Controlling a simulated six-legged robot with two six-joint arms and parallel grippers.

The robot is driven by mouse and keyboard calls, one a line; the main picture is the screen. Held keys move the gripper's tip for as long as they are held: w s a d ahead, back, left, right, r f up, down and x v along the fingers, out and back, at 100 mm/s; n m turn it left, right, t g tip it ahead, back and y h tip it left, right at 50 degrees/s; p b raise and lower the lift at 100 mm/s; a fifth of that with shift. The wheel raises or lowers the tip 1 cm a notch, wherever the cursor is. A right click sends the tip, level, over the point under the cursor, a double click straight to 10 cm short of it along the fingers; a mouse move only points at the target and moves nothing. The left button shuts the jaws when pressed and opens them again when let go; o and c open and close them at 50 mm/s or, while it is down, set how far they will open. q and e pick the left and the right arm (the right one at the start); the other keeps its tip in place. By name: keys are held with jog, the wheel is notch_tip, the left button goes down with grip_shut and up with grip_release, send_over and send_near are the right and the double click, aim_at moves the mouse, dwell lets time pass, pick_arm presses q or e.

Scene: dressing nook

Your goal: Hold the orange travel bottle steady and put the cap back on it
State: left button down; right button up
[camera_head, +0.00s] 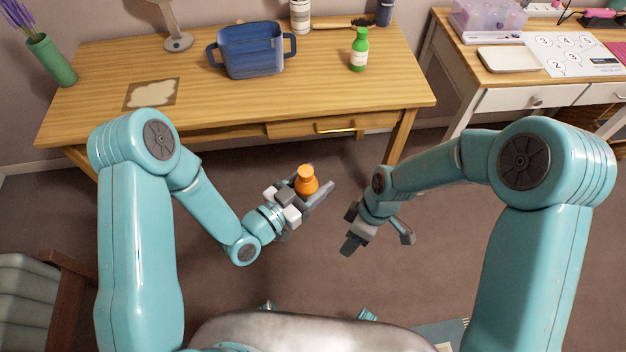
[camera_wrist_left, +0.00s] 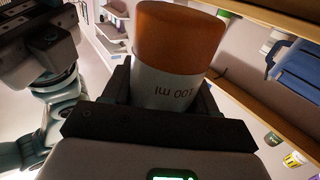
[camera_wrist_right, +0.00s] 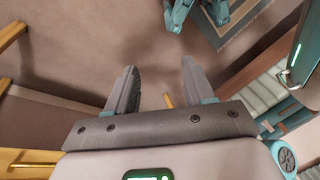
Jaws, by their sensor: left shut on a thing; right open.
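The orange travel bottle (camera_head: 308,187) is in my left gripper (camera_head: 313,190), held over the floor in front of the wooden table. A narrower orange top part shows on it in the head view; I cannot tell whether that is a neck or a cap. In the left wrist view the bottle (camera_wrist_left: 172,38) has a broad orange end and a pale label with upside-down "100 ml", between the shut jaws. My right gripper (camera_head: 379,241) is open and empty, apart from the bottle to its right and lower. No separate loose cap can be made out.
The wooden table (camera_head: 210,105) bears a blue bin (camera_head: 252,52), a green bottle (camera_head: 359,52), a patterned mat (camera_head: 130,104) and a brush (camera_head: 340,25). A white desk (camera_head: 505,98) stands at right. Open floor (camera_head: 320,285) lies below the grippers.

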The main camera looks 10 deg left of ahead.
notch_tip(320, 180, up, 8)
jog(key=w+a+n+h, duration=0.2)
jog(key=w+a+n, duration=0.1)
jog(key=n, duration=0.4)
notch_tip(320, 180, up, 17)
jog(key=n+t+h, duration=0.1)
jog(key=n+t, duration=0.1)
jog(key=n, duration=0.7)
send_over(306, 171)
jog(key=shift+r, duration=0.15)
jog(key=shift+f, duration=4.05)
